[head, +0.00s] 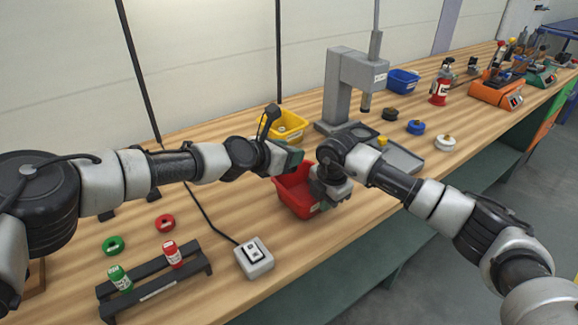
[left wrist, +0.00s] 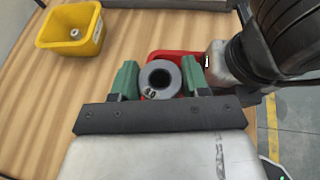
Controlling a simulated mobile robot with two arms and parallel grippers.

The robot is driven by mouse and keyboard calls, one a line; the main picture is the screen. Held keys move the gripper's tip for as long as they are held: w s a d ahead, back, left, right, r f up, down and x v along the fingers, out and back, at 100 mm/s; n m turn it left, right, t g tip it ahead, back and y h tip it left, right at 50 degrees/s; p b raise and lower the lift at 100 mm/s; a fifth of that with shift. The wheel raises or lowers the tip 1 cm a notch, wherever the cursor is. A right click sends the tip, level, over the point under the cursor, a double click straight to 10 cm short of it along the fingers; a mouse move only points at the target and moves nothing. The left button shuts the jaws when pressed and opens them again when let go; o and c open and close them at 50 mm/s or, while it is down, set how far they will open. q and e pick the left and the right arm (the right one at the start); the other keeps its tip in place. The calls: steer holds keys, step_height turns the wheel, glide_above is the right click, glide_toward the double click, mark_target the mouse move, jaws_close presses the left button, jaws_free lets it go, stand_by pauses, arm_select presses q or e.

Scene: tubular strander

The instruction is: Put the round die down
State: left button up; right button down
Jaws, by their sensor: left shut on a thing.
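The round die (left wrist: 161,79) is a grey ring with a dark centre hole and a small label. In the left wrist view it sits between the green fingers of my left gripper (left wrist: 160,76), which is shut on it. In the head view my left gripper (head: 290,160) is by the upper left edge of the red bin (head: 291,197), and the die cannot be made out there. The red bin also shows behind the die in the left wrist view (left wrist: 160,55). My right gripper (head: 328,190) is at the red bin's right side; its fingers are unclear.
A yellow bin (head: 293,122) with a small ring-shaped part inside stands behind the red bin. A grey press (head: 343,88) with a flat tray (head: 402,156) stands to the right. A switch box (head: 254,259) and a black rack (head: 155,284) are in front. Bare wood lies left of the red bin.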

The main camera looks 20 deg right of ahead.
arm_select(q)
steer(key=shift+f, duration=1.8)
steer(key=shift+f, duration=0.15)
steer(key=shift+f, duration=0.45)
steer(key=o, duration=1.3)
steer(key=shift+s, duration=0.1)
steer(key=shift+c, duration=0.2)
steer(key=shift+r, duration=0.5)
steer(key=v, duration=1.2)
